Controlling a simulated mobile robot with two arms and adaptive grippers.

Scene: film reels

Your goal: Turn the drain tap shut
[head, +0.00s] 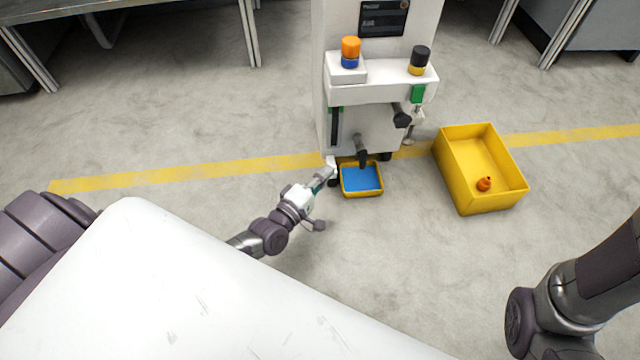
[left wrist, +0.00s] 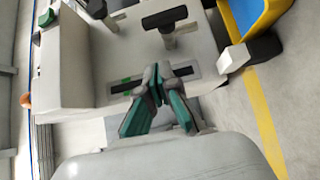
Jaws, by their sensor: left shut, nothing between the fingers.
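The drain tap (head: 362,157) is a dark tap low on the front of the white machine (head: 385,130), above a small tray of blue liquid. In the left wrist view a dark T-shaped handle (left wrist: 165,17), which looks like this tap, stands out from the machine's face. My left gripper (head: 325,174) is low at the machine's left front, left of the tap and apart from it. Its teal fingers (left wrist: 158,82) are shut and empty, and show in front of a dark slot in the wrist view. My right gripper is out of view; only part of that arm shows.
The small yellow tray (head: 361,195) lies on the floor under the tap, close right of my left gripper. A yellow crate (head: 480,198) holding a small orange object (head: 484,184) stands to the right. A black knob (head: 402,118) juts from the machine. Floor left of the machine is clear.

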